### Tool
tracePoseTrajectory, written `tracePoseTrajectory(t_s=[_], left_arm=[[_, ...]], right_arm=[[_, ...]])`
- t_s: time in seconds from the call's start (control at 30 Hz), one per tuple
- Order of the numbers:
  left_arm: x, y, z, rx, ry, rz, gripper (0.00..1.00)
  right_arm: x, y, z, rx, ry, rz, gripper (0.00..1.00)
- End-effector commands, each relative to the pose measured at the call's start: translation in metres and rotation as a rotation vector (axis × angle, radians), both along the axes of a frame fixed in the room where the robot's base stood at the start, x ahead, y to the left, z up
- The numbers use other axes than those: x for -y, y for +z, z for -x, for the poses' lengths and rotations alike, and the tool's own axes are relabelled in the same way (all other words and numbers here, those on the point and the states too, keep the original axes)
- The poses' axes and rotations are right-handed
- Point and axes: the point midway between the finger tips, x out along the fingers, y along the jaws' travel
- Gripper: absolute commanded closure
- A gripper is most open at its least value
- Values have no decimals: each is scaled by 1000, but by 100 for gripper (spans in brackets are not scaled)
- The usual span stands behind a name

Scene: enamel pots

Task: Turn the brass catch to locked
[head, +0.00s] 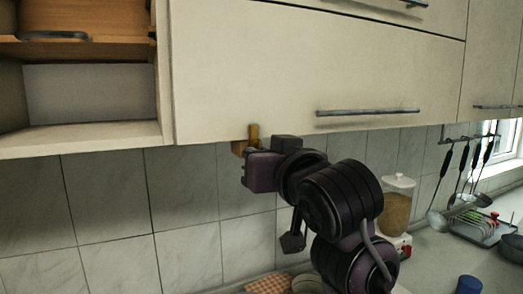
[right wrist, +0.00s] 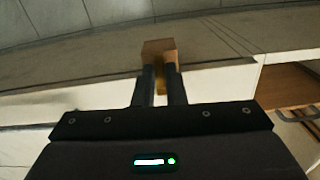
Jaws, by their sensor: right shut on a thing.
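The brass catch (head: 253,133) sits at the lower left edge of the large cream cabinet door, with its upper end standing upright against the door. A brown block (head: 239,147) is beside it at the cabinet's underside. The block (right wrist: 159,50) also shows in the right wrist view, just beyond the fingertips. My right gripper (right wrist: 160,80) is shut on the brass catch (right wrist: 160,89), a strip of which shows between the two dark fingers. In the head view, my right gripper (head: 254,153) partly hides the catch. My left gripper is in neither view.
The cream door (head: 310,70) has a grey bar handle (head: 368,112). An open shelf (head: 90,137) is to its left. Below are a tiled wall, a dispenser (head: 396,205), hanging utensils (head: 462,175), a dish rack (head: 480,228) and a blue cup (head: 468,285).

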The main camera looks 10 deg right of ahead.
Motion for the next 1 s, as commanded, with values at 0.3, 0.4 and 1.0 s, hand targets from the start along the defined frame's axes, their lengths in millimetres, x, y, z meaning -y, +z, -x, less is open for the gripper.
tracePoseTrajectory(t_s=[0.3, 0.4, 1.0], left_arm=[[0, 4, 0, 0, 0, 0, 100], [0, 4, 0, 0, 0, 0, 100], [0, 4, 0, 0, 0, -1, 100]], right_arm=[[0, -2, -1, 8, -1, 71, 100], [0, -2, -1, 9, -1, 76, 100], [0, -1, 0, 11, 0, 74, 67]])
